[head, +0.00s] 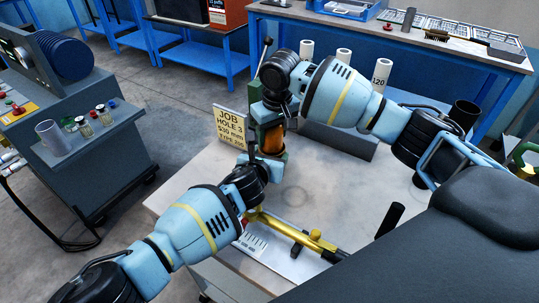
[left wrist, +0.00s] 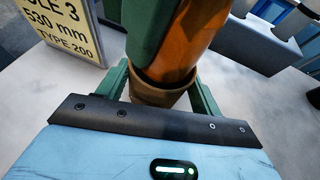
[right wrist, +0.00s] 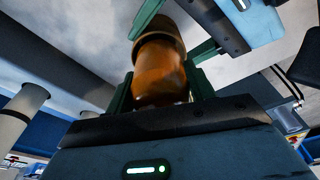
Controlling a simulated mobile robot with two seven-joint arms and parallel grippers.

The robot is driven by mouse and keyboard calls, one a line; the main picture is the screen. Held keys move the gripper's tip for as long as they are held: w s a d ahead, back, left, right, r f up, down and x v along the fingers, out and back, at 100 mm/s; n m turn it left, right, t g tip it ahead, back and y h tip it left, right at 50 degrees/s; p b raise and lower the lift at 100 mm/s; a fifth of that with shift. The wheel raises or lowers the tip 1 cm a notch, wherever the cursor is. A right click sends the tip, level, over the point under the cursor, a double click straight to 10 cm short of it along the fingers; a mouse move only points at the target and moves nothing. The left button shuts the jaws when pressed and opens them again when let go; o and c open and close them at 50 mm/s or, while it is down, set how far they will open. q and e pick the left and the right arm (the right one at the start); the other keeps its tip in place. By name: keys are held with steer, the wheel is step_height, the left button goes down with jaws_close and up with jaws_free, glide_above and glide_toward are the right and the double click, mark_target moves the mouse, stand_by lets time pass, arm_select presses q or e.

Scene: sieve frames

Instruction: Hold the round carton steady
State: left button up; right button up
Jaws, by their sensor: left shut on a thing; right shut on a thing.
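The round carton (left wrist: 160,92) is a brown open-topped cylinder, held upright between the green fingers of my left gripper (left wrist: 161,90). An orange-brown cylinder (left wrist: 182,48) stands in its mouth and rises above its rim. My right gripper (right wrist: 160,92) is shut on this orange cylinder, which also shows in the head view (head: 270,137). In the right wrist view the carton (right wrist: 160,28) is at the upper end of the cylinder, beside my left gripper's fingers. In the head view my left gripper (head: 267,160) mostly hides the carton. The cylinder's lower end is hidden inside the carton.
A job sign (head: 230,128) stands close behind on the pale table (head: 200,190). A brass-coloured tool (head: 290,233) and a scale card (head: 252,243) lie at the front. A grey rack (head: 350,143) with white tubes (head: 381,75) stands behind my right arm.

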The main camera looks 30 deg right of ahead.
steer(key=shift+r, duration=1.85)
steer(key=shift+r, duration=2.2)
arm_select(q)
steer(key=o, duration=1.8)
steer(key=shift+c, duration=0.2)
steer(key=v, duration=1.2)
steer(key=shift+f, duration=0.1)
